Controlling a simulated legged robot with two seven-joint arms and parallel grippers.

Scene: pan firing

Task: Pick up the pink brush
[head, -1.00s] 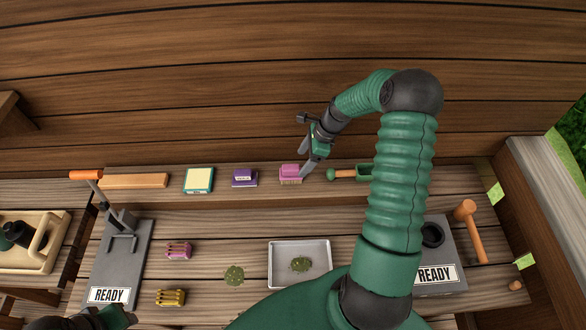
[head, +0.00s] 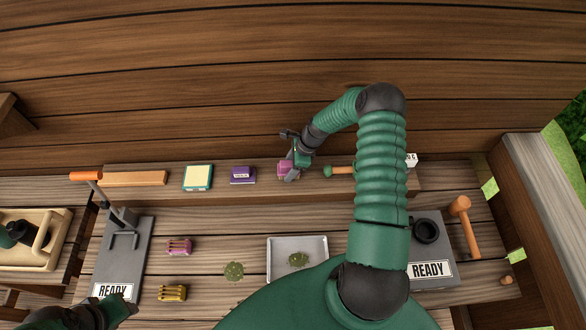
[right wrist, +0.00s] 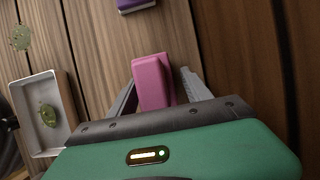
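The pink brush (head: 284,168) stands on the raised back shelf of the bench. My right gripper (head: 291,170) is down at it in the head view and partly covers it. In the right wrist view the brush (right wrist: 152,80) lies between the two fingers of the gripper (right wrist: 158,92). The fingers are apart, one on each side, and a narrow gap shows at the right finger. My left gripper (head: 118,310) is at the lower left, partly cut off, and its fingers are not clear.
A purple box (head: 243,175) and a yellow-teal block (head: 198,177) stand left of the brush. A metal tray (head: 320,250), a pink rake-like piece (head: 179,246) and a yellow one (head: 172,293) are in front.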

